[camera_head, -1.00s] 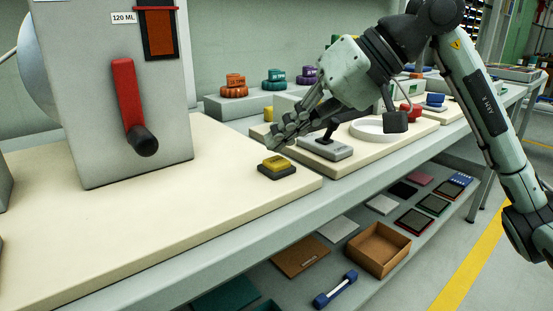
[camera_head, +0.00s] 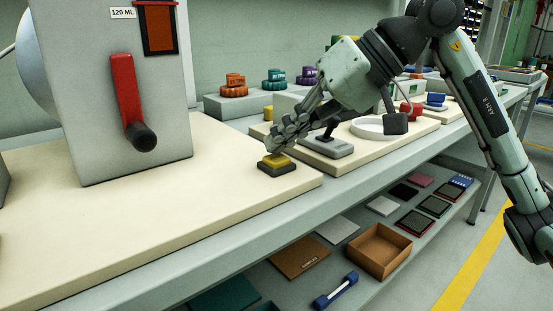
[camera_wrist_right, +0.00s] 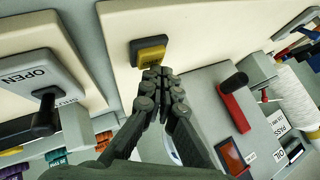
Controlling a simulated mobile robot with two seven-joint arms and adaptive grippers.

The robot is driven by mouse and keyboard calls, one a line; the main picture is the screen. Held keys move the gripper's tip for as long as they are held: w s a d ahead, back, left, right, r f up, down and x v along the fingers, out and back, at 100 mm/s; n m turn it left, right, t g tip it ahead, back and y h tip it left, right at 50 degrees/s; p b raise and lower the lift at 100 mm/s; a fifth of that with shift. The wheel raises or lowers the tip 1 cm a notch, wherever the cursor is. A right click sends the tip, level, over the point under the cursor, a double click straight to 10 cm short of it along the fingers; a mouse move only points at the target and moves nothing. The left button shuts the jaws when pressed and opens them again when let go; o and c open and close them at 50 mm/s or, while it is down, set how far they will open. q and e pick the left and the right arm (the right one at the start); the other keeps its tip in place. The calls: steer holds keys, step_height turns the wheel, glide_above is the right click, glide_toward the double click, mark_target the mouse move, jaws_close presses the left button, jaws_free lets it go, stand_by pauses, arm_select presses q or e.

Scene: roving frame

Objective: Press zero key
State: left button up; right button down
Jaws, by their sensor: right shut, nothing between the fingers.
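The yellow key (camera_head: 276,160) sits on a dark base at the right end of the cream board, and I take it to be the zero key; no label on it is readable. My right gripper (camera_head: 272,148) is shut and empty, its fingertips just above the key's back edge. In the right wrist view the yellow key (camera_wrist_right: 152,54) lies just beyond the shut fingertips (camera_wrist_right: 156,72); whether they touch it I cannot tell. My left gripper is not in view.
A grey box with a red lever (camera_head: 127,95) stands on the cream board (camera_head: 120,225) to the left. A grey device with a dark lever (camera_head: 327,145) is close on the right. A white ring (camera_head: 378,129) lies further right. A lower shelf holds a brown box (camera_head: 379,250).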

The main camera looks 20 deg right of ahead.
mark_target(283, 158)
steer(key=shift+f+b, duration=0.45)
stand_by(0.6)
steer(key=shift+r, duration=0.15)
steer(key=shift+r+p, duration=0.5)
steer(key=shift+r, duration=0.2)
steer(key=shift+r, duration=0.1)
step_height(283, 158, up, 5)
steer(key=p, duration=0.3)
steer(key=shift+p, duration=0.3)
stand_by(0.6)
